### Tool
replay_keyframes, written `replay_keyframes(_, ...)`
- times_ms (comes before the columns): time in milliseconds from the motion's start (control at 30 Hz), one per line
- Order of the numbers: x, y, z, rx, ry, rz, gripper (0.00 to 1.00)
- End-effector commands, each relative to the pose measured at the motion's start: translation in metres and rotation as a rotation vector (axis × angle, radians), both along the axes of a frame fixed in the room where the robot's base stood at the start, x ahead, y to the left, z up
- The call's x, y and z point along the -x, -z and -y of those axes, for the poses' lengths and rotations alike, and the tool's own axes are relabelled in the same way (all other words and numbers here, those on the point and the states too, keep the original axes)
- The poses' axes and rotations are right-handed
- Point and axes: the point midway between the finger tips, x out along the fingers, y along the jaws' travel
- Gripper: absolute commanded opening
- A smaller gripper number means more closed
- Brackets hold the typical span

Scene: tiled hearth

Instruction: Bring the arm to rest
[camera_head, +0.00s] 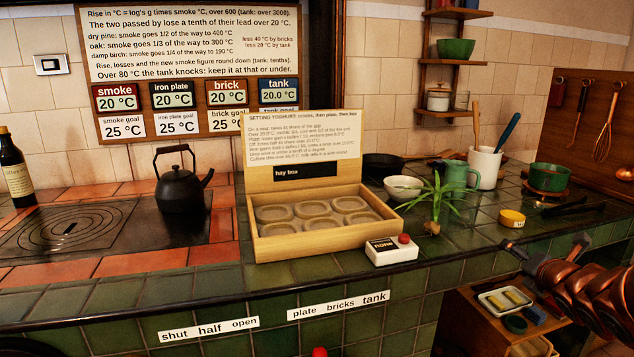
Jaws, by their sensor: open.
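My gripper (545,243) shows at the right edge, in front of the tiled counter's front edge. Its dark fingertips are spread apart, and nothing shows between them. My copper-coloured arm (590,290) reaches in from the lower right corner. A wooden shelf unit with small trays (505,299) stands below and behind the arm. How near the arm is to the counter is hard to tell.
The green tiled counter (470,262) holds an open wooden hay box (310,243), a white box with a red button (391,251), a plant (433,208), a yellow tub (511,218) and a green pot (549,178). A black kettle (181,188) stands on the iron plate (70,228).

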Motion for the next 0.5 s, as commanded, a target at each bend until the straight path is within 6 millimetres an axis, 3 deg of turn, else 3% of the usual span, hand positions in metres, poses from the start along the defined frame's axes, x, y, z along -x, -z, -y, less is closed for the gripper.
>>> replay_keyframes(267, 0.035, 0.030, -0.037, -0.444, 0.393, -0.130, 1.00)
replay_keyframes(500, 0.097, 0.066, -0.088, -0.806, 0.784, -0.227, 1.00)
